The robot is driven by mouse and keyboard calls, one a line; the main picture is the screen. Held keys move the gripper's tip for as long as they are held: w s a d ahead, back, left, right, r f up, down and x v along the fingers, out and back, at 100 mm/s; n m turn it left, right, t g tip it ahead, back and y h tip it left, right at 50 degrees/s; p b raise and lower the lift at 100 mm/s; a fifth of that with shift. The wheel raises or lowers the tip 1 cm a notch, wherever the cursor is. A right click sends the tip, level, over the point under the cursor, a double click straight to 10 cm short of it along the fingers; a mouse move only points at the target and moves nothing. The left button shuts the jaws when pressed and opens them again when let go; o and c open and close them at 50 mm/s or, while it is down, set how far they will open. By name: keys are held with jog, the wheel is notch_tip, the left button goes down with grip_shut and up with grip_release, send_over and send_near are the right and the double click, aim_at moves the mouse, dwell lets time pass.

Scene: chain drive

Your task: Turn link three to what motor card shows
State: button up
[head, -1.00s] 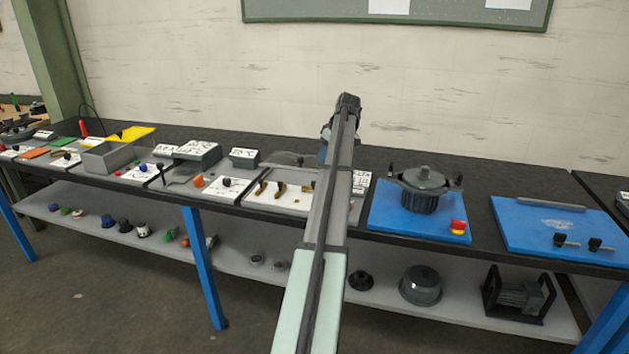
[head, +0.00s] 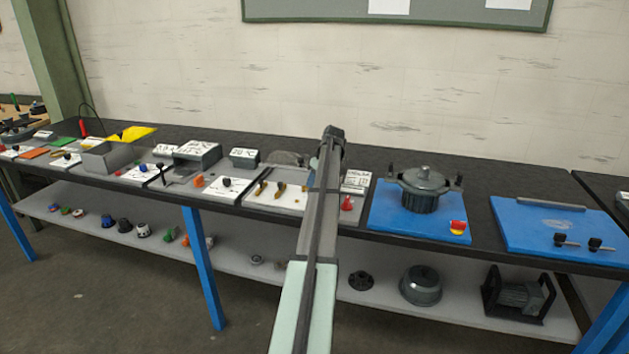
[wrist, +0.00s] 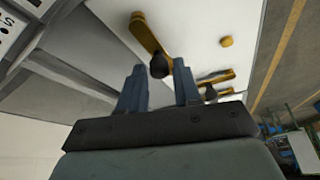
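In the head view, brass links (head: 280,190) sit on a white panel (head: 257,198) left of my arm. In the wrist view, a long brass link (wrist: 149,32) carries a black knob (wrist: 159,66). More brass links (wrist: 215,76) lie to its right. My gripper (wrist: 160,74) is open. The knob appears between its fingertips in the picture; I cannot tell whether they touch it. My arm hides the gripper in the head view. Small white cards (head: 355,178) stand right of my arm; their print is unreadable and I cannot tell which is the motor card.
A red knob (head: 347,203) stands in front of the cards. Right of it, a blue board (head: 385,218) holds a dark motor-like housing (head: 422,188). Grey boxes (head: 197,152) stand behind the panels on the left. A round brass button (wrist: 227,42) is near the links in the wrist view.

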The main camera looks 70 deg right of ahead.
grip_shut()
dwell(0.3)
dwell(0.3)
